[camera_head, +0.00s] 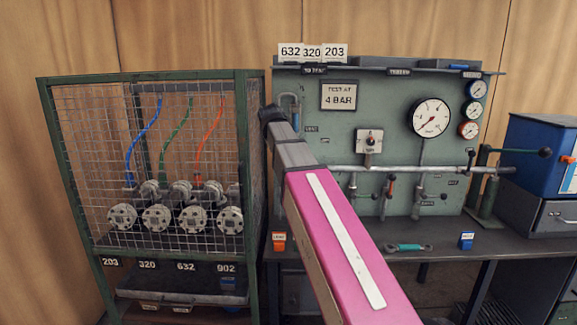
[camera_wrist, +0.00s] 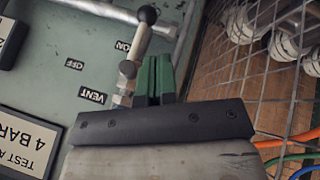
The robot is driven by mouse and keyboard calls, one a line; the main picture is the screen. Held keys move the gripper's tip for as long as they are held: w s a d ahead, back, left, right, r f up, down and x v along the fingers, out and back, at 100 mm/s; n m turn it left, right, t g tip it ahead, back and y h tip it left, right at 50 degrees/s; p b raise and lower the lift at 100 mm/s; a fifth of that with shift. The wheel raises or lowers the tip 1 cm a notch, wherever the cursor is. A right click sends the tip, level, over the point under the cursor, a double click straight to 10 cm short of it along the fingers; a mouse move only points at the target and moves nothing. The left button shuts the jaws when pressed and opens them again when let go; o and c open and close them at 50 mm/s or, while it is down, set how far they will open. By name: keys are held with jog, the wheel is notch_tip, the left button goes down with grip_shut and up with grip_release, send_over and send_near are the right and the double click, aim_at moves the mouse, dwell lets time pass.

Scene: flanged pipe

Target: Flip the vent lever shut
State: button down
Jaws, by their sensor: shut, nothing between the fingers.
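The vent lever (camera_wrist: 140,42) shows in the wrist view as a silver handle with a black ball knob, on a pivot above the VENT label (camera_wrist: 92,95). Its handle lies along the ON label (camera_wrist: 122,46), away from the OFF label (camera_wrist: 74,63). My gripper (camera_wrist: 155,78) has its green fingers shut and empty, just right of the lever's pivot; I cannot tell whether they touch. In the head view my gripper (camera_head: 271,113) is at the panel's left edge, and my arm hides the lever there.
The green test panel (camera_head: 385,110) carries gauges, a horizontal pipe (camera_head: 400,169) and several small valves. A wire-mesh cage (camera_head: 75,150) with flanged parts and coloured hoses stands close on the left. The bench (camera_head: 445,240) holds a teal-handled tool (camera_head: 408,247).

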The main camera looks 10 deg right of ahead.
dwell(0.3)
jog(key=x, duration=1)
jog(key=shift+s+d+f+h, duration=0.2)
jog(key=shift+d+h, duration=0.1)
jog(key=shift+h, duration=0.2)
dwell(0.4)
jog(key=s+d+r+n+t+h, duration=0.1)
jog(key=d+r+n+h, duration=0.3)
jog(key=h, duration=0.9)
jog(key=shift+s+d+r+n+h, duration=0.3)
jog(key=shift+d+n, duration=0.9)
jog(key=shift+d, duration=1.2)
jog(key=shift+f, duration=0.1)
